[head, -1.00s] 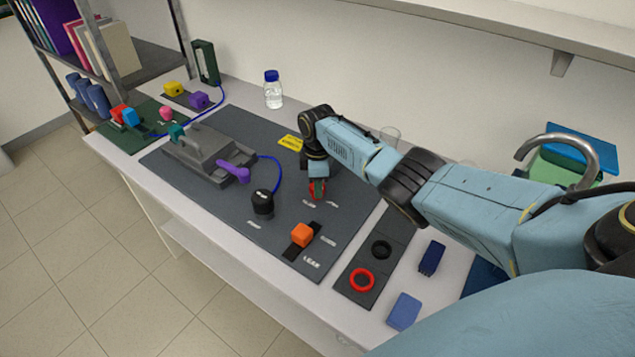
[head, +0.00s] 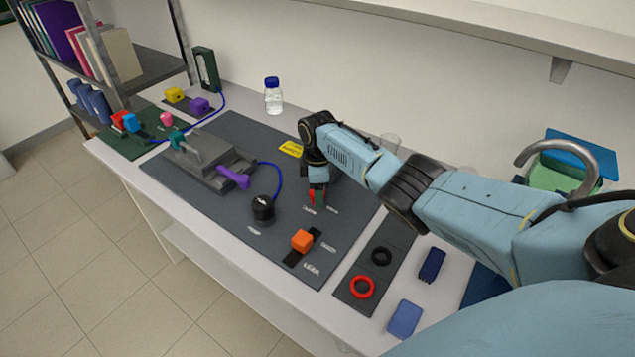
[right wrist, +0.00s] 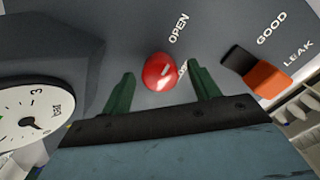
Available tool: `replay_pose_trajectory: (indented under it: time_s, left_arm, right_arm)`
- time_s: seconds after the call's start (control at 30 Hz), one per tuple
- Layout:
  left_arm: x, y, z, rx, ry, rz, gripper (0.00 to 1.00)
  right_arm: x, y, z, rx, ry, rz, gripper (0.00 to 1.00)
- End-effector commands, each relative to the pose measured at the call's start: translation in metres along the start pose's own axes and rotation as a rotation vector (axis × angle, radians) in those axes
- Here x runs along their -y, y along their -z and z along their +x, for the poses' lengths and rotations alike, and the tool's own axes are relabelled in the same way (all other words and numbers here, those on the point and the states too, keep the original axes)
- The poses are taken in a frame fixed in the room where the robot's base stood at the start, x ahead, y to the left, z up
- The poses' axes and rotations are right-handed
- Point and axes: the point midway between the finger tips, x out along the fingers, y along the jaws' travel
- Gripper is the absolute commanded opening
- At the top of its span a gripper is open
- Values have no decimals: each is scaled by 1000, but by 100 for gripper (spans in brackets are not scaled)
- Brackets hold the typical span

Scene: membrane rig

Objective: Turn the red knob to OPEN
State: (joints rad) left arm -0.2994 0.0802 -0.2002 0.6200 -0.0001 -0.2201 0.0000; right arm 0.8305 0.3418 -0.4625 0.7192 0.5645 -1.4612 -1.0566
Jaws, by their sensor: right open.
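The red knob (right wrist: 160,72) is round, with a white mark on its face, and sits on the dark grey panel. The word OPEN (right wrist: 178,28) is printed beside it; a second label is partly hidden by the knob. My right gripper (right wrist: 163,90) is open, with one green finger on each side of the knob and a visible gap to it on both sides. In the head view the right gripper (head: 319,197) points down at the panel and covers part of the knob (head: 312,196). My left gripper is not in view.
A dial gauge (right wrist: 35,118) is left of the gripper in the wrist view. An orange block (head: 302,239) sits on a black strip by GOOD and LEAK labels. A grey clamp rig (head: 205,160) with a purple handle stands left. A bottle (head: 273,97) stands behind.

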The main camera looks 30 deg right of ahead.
Motion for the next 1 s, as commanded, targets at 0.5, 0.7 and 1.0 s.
replay_pose_trajectory:
  time_s: [0.5,0.7,1.0]
  left_arm:
    - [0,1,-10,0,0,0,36]
    - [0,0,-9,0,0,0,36]
    - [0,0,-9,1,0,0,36]
  right_arm:
    - [-1,0,-93,-2,-5,-1,61]
    - [-1,0,-123,-2,-3,0,61]
    - [0,0,-134,-1,0,0,61]
